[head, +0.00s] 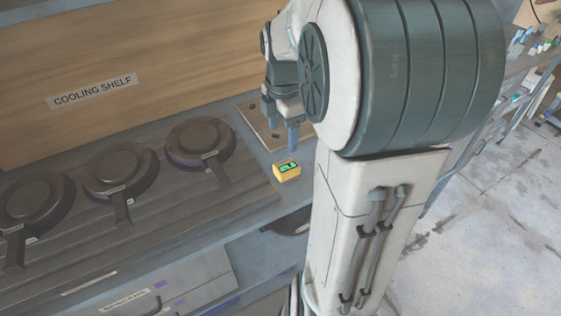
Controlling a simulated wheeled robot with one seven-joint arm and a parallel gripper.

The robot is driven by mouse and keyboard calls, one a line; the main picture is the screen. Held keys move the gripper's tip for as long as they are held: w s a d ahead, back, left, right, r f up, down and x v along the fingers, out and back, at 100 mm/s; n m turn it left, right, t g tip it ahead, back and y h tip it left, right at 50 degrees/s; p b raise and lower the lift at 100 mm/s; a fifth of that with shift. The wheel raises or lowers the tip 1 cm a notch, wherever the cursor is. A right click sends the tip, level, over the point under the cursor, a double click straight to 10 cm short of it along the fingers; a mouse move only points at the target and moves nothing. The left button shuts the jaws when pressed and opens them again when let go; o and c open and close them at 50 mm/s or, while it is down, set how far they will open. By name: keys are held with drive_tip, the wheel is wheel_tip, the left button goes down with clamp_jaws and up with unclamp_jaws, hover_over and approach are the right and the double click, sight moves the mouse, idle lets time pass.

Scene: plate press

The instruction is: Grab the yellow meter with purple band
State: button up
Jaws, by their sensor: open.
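The yellow meter (287,171) is a small yellow box with a green lit display on its top. It sits on the grey counter near the front edge, right of the pans. I cannot make out a purple band on it at this size. My gripper (281,136) points down above and just behind the meter. Its blue-grey fingers are apart with nothing between them, and they do not appear to touch the meter. My arm hides the counter to the right.
Several dark round pans (200,142) with handles rest on the slatted rack to the left. A wooden panel labelled "COOLING SHELF" (93,90) stands behind. A flat brown board (252,119) lies behind the meter. Drawers (165,290) are below the counter. Open floor (480,230) is at right.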

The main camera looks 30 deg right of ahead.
sight(287, 165)
wheel_tip(287, 165, down, 8)
drive_tip(key=shift+f, duration=0.1)
drive_tip(key=f, duration=0.2)
drive_tip(key=d+f, duration=0.1)
drive_tip(key=f, duration=0.1)
drive_tip(key=shift+w+d+f, duration=0.1)
drive_tip(key=shift+d+f, duration=0.05)
drive_tip(key=shift+f, duration=0.55)
drive_tip(key=c, duration=1.1)
drive_tip(key=shift+r, duration=0.15)
